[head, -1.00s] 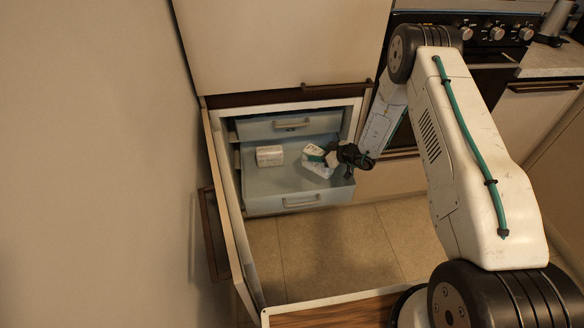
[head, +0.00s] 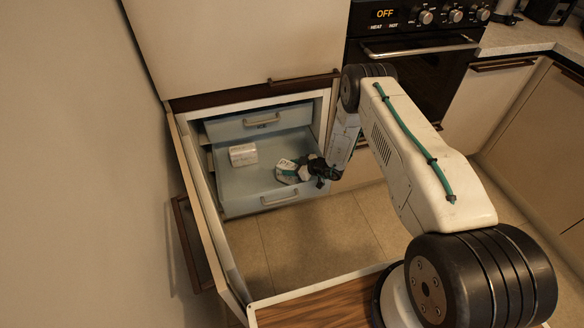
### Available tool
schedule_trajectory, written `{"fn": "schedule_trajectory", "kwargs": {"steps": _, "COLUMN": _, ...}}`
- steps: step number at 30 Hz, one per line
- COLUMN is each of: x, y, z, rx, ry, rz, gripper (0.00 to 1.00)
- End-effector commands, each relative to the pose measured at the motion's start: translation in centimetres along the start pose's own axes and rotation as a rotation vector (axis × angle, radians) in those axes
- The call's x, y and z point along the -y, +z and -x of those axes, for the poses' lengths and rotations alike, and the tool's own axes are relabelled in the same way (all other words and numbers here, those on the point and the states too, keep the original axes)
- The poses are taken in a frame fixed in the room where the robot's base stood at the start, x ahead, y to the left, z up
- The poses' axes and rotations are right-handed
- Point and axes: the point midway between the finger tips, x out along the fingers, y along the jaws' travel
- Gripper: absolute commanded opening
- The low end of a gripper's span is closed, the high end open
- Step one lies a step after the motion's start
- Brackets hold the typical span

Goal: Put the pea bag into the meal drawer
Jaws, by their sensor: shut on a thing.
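A white and green bag (head: 288,173), which looks like the pea bag, is at the right side of the open, pale blue drawer (head: 230,204). My gripper (head: 308,169) is shut on its right end, reaching in from the right over the drawer's side. The bag is tilted and low in the drawer; I cannot tell whether it touches the drawer floor. The gripper's fingers partly hide it.
A white box-like package (head: 243,154) lies at the drawer's back left. A closed drawer (head: 260,121) is above. The freezer door (head: 207,215) stands open on the left, near the wall. An oven (head: 412,80) is at the right. Open floor (head: 310,235) lies in front.

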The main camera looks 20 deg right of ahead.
Motion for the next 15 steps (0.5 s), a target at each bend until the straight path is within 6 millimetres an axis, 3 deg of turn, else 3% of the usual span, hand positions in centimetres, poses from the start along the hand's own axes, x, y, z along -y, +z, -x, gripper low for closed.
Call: {"fn": "schedule_trajectory", "kwargs": {"steps": 15, "x": -0.02, "y": 0.75, "z": -0.49, "rx": -0.001, "ry": 0.000, "rz": 0.001, "gripper": 0.17}}
